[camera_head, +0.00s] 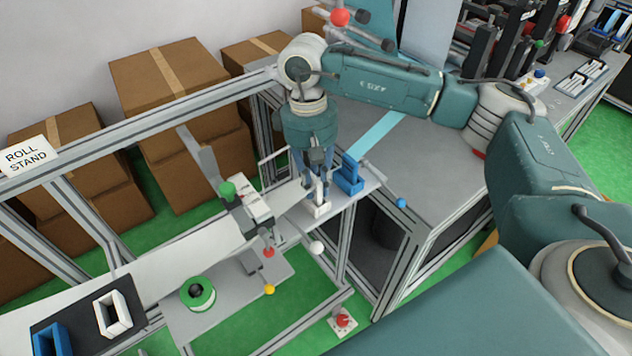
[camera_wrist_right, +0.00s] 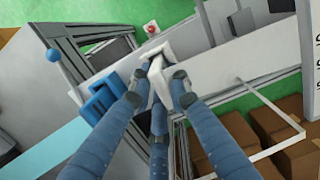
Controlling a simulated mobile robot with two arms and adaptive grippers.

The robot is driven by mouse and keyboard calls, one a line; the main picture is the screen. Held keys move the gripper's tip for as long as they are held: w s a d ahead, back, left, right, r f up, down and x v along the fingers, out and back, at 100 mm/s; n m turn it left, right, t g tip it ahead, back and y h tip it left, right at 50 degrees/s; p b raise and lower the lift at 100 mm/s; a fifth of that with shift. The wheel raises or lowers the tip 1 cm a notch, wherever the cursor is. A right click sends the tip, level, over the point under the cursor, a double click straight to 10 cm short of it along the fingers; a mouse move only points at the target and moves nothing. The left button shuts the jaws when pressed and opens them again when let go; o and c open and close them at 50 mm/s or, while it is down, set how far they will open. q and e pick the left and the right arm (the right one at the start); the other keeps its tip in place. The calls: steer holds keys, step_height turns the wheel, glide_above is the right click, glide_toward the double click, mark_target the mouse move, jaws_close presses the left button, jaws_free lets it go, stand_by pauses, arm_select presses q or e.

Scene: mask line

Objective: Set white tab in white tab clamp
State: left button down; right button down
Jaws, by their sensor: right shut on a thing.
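The fingers cover much of this spot, so I cannot tell where the white tab ends and the white clamp begins. In the wrist view the blue clamp (camera_wrist_right: 103,95) stands just left of the fingers, apart from them. My left gripper is not in view.
A white web (camera_head: 180,250) runs along the frame toward the gripper. A dark plate (camera_head: 84,321) carries a white and a blue frame. Cardboard boxes (camera_head: 170,80) stand behind. The bench top (camera_head: 430,165) is mostly clear.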

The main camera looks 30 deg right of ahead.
steer(key=shift+f+b, duration=0.25)
steer(key=shift+b, duration=0.1)
stand_by(0.3)
steer(key=c, duration=1.6)
jaws_free()
steer(key=shift+o, duration=0.2)
